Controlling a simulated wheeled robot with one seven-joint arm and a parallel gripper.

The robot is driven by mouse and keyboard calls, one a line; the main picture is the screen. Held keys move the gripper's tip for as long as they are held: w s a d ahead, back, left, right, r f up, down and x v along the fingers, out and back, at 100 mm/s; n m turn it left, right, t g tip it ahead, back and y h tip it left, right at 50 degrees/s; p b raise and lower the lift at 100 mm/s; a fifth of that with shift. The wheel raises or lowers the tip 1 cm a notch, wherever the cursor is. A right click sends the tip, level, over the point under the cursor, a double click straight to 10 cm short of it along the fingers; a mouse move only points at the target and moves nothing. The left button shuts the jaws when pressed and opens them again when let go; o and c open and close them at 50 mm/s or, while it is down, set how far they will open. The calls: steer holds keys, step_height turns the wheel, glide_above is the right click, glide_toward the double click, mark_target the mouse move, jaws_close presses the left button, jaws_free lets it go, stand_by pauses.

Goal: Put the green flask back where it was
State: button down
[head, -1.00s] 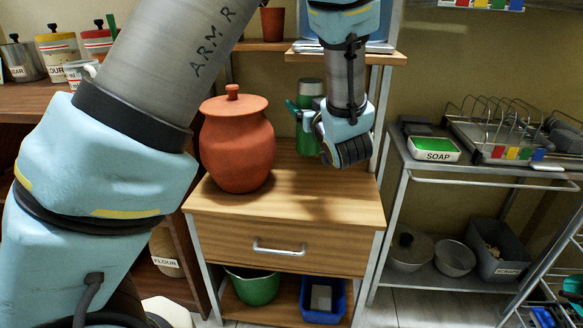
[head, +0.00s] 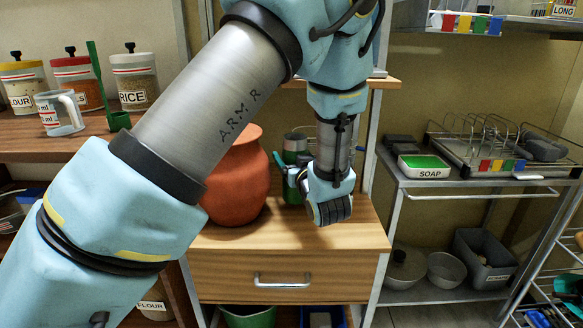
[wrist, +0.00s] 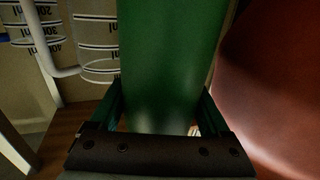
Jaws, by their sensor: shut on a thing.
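The green flask (head: 291,192), with a grey cap, is upright above or on the wooden top of the drawer cabinet (head: 345,231). It is just right of and behind the red-brown clay pot (head: 240,185). My gripper (head: 286,172) is beside the flask, its fingers around the body. In the wrist view the green flask (wrist: 163,60) fills the middle between both fingers of my gripper (wrist: 163,112), which is shut on it. The flask's base is partly hidden, so I cannot tell if it touches the wood.
The clay pot also stands close on the right in the wrist view (wrist: 275,80). Clear graduated vessels (wrist: 95,45) are at the left there. The cabinet top's front right is free. A metal rack with a soap box (head: 424,167) stands to the right.

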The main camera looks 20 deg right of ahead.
steer(key=shift+f, duration=1.1)
steer(key=shift+f, duration=0.15)
jaws_free()
steer(key=s+a, duration=0.1)
steer(key=s, duration=1.1)
steer(key=shift+a, duration=0.25)
